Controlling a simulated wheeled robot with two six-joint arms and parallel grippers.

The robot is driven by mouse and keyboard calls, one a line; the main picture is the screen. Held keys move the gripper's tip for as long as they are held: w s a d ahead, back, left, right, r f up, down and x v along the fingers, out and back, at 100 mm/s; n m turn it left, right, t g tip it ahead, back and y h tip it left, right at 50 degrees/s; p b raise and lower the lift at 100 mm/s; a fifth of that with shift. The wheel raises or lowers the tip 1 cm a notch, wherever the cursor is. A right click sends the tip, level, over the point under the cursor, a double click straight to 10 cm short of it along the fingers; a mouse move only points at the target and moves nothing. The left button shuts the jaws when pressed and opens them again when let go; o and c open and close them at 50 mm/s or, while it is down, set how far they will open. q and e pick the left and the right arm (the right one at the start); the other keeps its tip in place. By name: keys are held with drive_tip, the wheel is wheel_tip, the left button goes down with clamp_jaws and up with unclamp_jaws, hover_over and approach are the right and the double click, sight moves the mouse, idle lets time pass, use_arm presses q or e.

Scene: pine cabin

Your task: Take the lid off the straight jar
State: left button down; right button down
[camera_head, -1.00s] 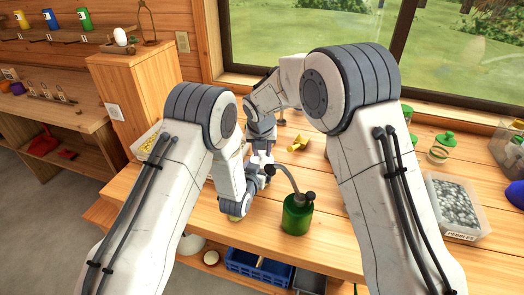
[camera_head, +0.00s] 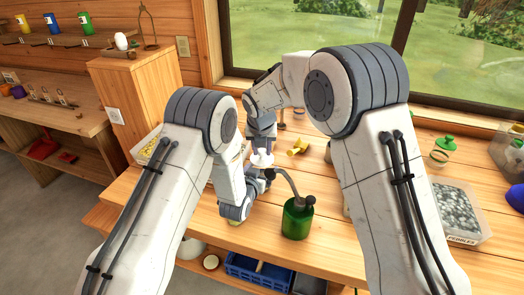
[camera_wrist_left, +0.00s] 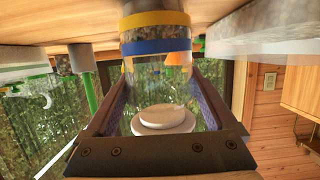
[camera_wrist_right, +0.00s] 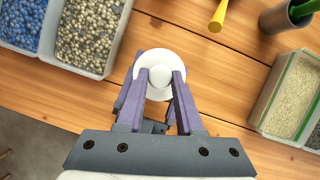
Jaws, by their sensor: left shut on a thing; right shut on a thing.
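The straight jar (camera_wrist_left: 155,70) is clear, with a yellow and a blue band, and appears upside down in the left wrist view. My left gripper (camera_head: 262,177) is shut around its side. The white lid (camera_wrist_left: 165,122) is at the jar's mouth; I cannot tell whether it touches the rim. The lid also shows in the right wrist view (camera_wrist_right: 172,60), a round white disc with a knob. My right gripper (camera_wrist_right: 163,76) is shut on the lid from above. In the head view the lid (camera_head: 262,158) shows between the grippers, and the jar is mostly hidden.
A green bottle with a curved spout (camera_head: 297,220) stands close to the right of my left gripper. A yellow object (camera_head: 298,146) lies behind. A pebbles bin (camera_head: 456,215) and a green-lidded jar (camera_head: 441,150) are at the right. Open bins (camera_wrist_right: 95,35) border the right gripper's view.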

sight(262, 152)
drive_tip(key=shift+r, duration=2)
use_arm(q)
unclamp_jaws()
